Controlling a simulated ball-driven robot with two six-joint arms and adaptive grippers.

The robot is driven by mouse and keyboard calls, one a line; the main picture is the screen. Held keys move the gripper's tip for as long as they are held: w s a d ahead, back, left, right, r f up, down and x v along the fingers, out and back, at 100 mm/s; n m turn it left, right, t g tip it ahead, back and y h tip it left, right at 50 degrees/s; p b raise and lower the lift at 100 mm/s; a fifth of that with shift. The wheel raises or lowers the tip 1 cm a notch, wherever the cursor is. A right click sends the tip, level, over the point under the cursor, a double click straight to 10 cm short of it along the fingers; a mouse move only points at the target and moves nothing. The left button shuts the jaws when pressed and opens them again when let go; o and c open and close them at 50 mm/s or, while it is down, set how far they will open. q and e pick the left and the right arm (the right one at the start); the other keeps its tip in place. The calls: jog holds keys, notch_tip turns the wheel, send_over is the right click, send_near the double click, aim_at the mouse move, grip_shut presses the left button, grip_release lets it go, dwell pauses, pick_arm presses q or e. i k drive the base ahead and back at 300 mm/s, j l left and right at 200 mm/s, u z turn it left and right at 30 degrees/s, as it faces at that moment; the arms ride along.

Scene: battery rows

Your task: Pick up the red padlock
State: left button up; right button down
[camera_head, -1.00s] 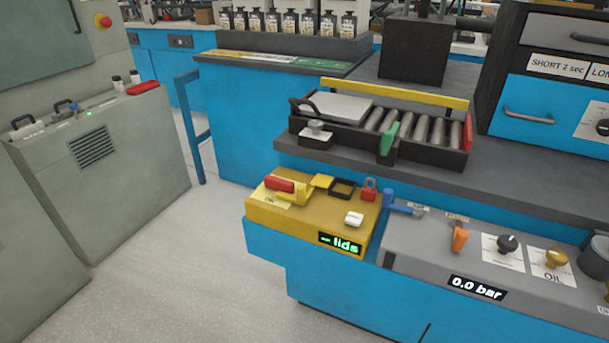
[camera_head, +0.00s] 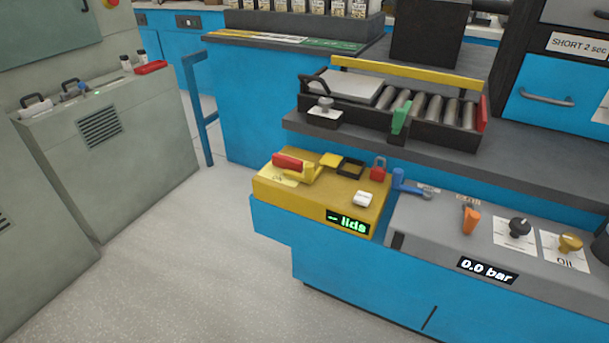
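The red padlock (camera_head: 378,171) stands upright at the back right corner of the yellow panel (camera_head: 290,197), its shackle upward. A small black open frame (camera_head: 350,167) is just left of it, and a blue lever (camera_head: 400,180) is just right of it on the grey panel. Neither of my grippers is in view.
On the yellow panel are a red-handled yellow lever (camera_head: 295,166), a white knob (camera_head: 362,199) and a display reading "– lids". A roller tray (camera_head: 430,139) with a green lever stands on the grey shelf behind. Open floor (camera_head: 180,270) lies at the left.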

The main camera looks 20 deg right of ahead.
aim_at(378, 173)
jog(key=i+z, duration=0.1)
jog(key=z, duration=0.35)
jog(key=i+j+z, duration=0.1)
jog(key=z, duration=0.35)
jog(key=j+z, duration=0.2)
jog(key=z, duration=0.25)
jog(key=i+j+z, duration=0.1)
jog(key=z, duration=0.35)
jog(key=j, duration=0.1)
